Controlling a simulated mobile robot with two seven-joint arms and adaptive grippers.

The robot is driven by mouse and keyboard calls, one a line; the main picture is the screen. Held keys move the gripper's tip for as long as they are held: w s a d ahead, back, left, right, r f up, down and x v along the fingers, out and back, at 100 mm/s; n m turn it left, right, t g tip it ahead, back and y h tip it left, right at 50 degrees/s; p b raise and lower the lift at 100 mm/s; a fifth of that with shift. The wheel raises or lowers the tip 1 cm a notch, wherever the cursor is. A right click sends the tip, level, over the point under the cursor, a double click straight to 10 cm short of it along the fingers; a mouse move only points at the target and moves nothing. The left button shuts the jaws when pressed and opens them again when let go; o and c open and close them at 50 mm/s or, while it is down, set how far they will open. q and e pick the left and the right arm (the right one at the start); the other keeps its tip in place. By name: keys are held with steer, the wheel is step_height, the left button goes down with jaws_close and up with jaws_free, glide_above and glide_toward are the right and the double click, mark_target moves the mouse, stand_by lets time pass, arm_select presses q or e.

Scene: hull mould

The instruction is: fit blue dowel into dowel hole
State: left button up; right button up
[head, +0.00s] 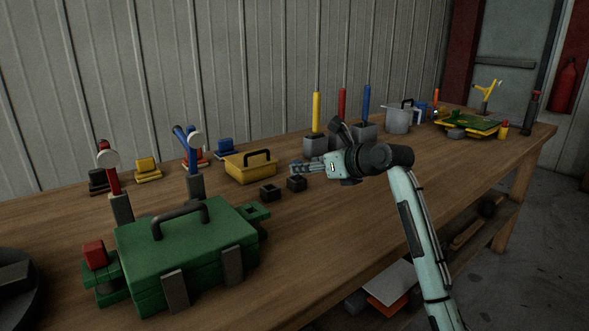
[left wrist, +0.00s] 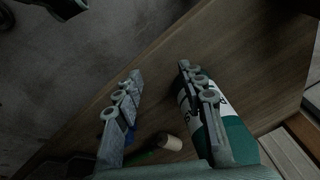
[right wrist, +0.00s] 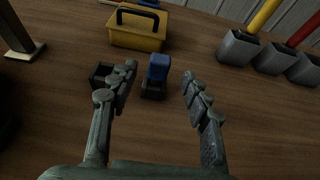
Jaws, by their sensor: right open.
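A short blue dowel (right wrist: 158,66) stands upright at a small dark block (right wrist: 153,90) in the right wrist view. It looks seated in the block's hole, but how deep I cannot tell. A second dark block (right wrist: 101,75) beside it is partly behind my left-hand finger in that view. My right gripper (right wrist: 159,74) is open, with one finger on either side of the dowel and clear gaps. In the head view the right gripper (head: 294,168) is just above the dark block (head: 297,184) and hides the dowel. My left gripper (left wrist: 160,70) is open and empty, and not in the head view.
A yellow toolbox (head: 250,170) stands just behind the blocks. Grey holders with tall yellow (head: 316,112), red (head: 342,102) and blue (head: 366,102) rods stand farther back. A green case (head: 185,250) fills the near left. The table (head: 330,240) is clear in front of the blocks.

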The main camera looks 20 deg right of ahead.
mark_target(297, 161)
steer(key=x, duration=0.5)
steer(key=shift+w+a+r, duration=0.1)
steer(key=shift+r, duration=0.1)
jaws_close()
